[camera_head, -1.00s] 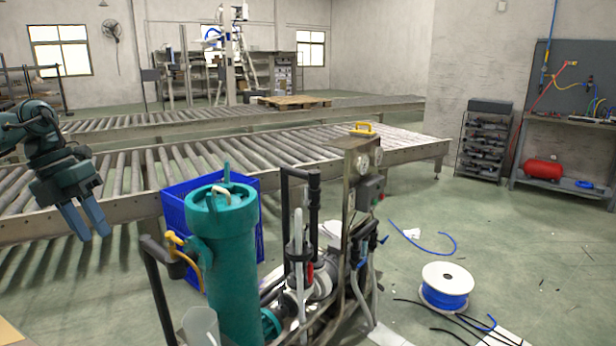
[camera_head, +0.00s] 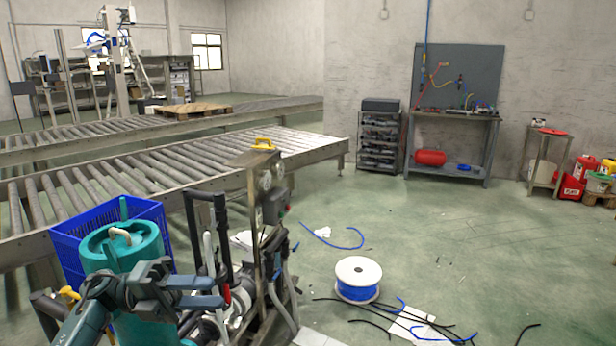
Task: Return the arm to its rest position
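My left arm comes in at the bottom left of the head view. Its gripper (camera_head: 212,292) is in front of the teal cylindrical tank (camera_head: 126,247), with its two blue-grey fingers pointing right. A narrow gap shows between the fingers and nothing is seen held. My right gripper is not in view.
A pump frame with a gauge panel (camera_head: 262,200) stands just right of the gripper. A blue crate (camera_head: 75,245) is behind the tank, beside the roller conveyor (camera_head: 215,158). A blue cable spool (camera_head: 358,280) and loose cables lie on the floor. Open floor lies to the right.

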